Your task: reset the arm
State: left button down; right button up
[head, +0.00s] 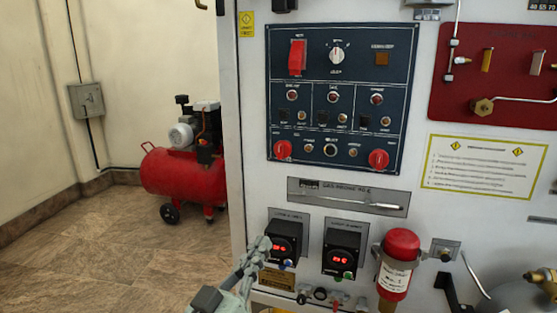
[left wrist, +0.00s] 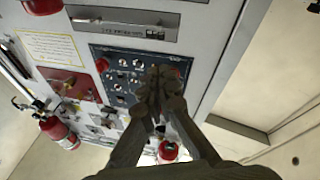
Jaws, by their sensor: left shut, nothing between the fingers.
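My left gripper (head: 262,246) comes in from the bottom of the head view. Its fingers are together with nothing between them. The tips are in front of the left digital display unit (head: 285,240) and overlap its left edge; I cannot tell whether they touch it. In the left wrist view the shut fingers (left wrist: 160,88) cover part of the dark blue control panel (left wrist: 108,62). That panel (head: 315,75) stands upright above in the head view, with red knobs, a red switch cover and small buttons. My right gripper is not in view.
A second display unit (head: 342,250) and a red cylinder (head: 398,262) are right of the gripper. A red board with brass fittings (head: 490,100) is at upper right. A red compressor (head: 180,172) stands on the floor at left, with free floor (head: 110,240) before it.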

pick_arm(q)
jog(key=s+a+f+g+y, duration=0.15)
jog(key=a+f, duration=0.25)
jog(key=f, duration=0.4)
jog(key=s+a+f+g+y+p, duration=0.1)
jog(key=a+f+g+y, duration=0.2)
jog(key=f, duration=0.4)
jog(key=s+a+f+g+y, duration=0.1)
jog(key=a+f+g+y, duration=0.25)
jog(key=f, duration=0.45)
jog(key=s+a+f+g+y, duration=0.1)
jog(key=s+a+f+g, duration=0.3)
jog(key=s, duration=0.5)
jog(key=s+a+f+g+y+p, duration=0.1)
jog(key=s+a+f+g+y, duration=0.1)
jog(key=s+a+f, duration=0.7)
jog(key=shift+s+f+n+g, duration=0.4)
jog(key=shift+s+f+g, duration=0.25)
jog(key=shift+g, duration=0.25)
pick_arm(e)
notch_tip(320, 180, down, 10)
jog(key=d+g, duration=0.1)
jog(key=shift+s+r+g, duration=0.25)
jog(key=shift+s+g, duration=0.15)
pick_arm(q)
jog(key=shift+w, duration=0.1)
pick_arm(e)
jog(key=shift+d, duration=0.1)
